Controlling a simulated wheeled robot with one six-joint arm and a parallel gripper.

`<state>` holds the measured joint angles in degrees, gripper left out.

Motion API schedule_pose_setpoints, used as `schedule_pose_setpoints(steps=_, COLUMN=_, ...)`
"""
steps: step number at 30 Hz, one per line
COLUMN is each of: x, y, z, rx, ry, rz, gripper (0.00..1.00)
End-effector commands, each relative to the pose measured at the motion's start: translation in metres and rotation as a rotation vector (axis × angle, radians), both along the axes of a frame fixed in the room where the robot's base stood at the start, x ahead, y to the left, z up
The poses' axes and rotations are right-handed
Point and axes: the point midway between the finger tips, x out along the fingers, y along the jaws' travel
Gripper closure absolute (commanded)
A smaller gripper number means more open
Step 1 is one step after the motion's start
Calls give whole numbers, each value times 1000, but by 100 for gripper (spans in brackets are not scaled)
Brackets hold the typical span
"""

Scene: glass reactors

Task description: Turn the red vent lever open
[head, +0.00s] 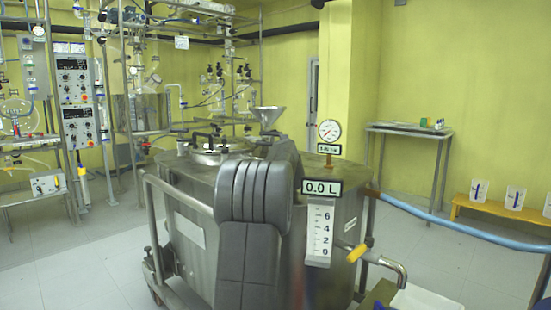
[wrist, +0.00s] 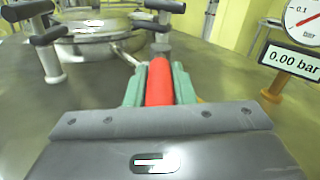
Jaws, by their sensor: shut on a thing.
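The red vent lever (wrist: 159,82) shows in the wrist view as a red bar running away from the camera. My gripper (wrist: 159,88) has its green fingers on both sides of the lever and is shut on it, above the steel vessel top (wrist: 225,82). In the head view my own arm covers the lever and the gripper. The pressure gauge (head: 330,130) stands on the vessel's right side. Its display (wrist: 291,62) reads 0.00 bar in the wrist view.
A round lid with black-handled clamps (wrist: 100,42) lies beyond the lever on the left. A funnel (head: 267,115) rises from the vessel top. A level display (head: 321,187) reads 0.0 L. A yellow-handled tap (head: 358,253) and a blue hose (head: 450,222) are at the right.

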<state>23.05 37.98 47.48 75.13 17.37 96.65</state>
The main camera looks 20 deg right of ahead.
Motion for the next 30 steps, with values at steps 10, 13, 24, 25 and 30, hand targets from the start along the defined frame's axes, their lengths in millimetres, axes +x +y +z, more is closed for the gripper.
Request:
schedule_pose_setpoints(steps=10, x=0, y=-1, z=-6, rx=2, ry=7, rz=1, gripper=100)
schedule_pose_setpoints(steps=13, x=0, y=-1, z=-5, rx=2, ry=7, rz=1, gripper=66)
schedule_pose_setpoints(steps=24, x=0, y=0, z=1, rx=0, ry=1, rz=1, gripper=56)
schedule_pose_setpoints(steps=25, x=0, y=0, z=2, rx=0, ry=1, rz=1, gripper=56)
schedule_pose_setpoints(steps=30, x=0, y=0, z=20, rx=0, ry=-1, rz=1, gripper=56)
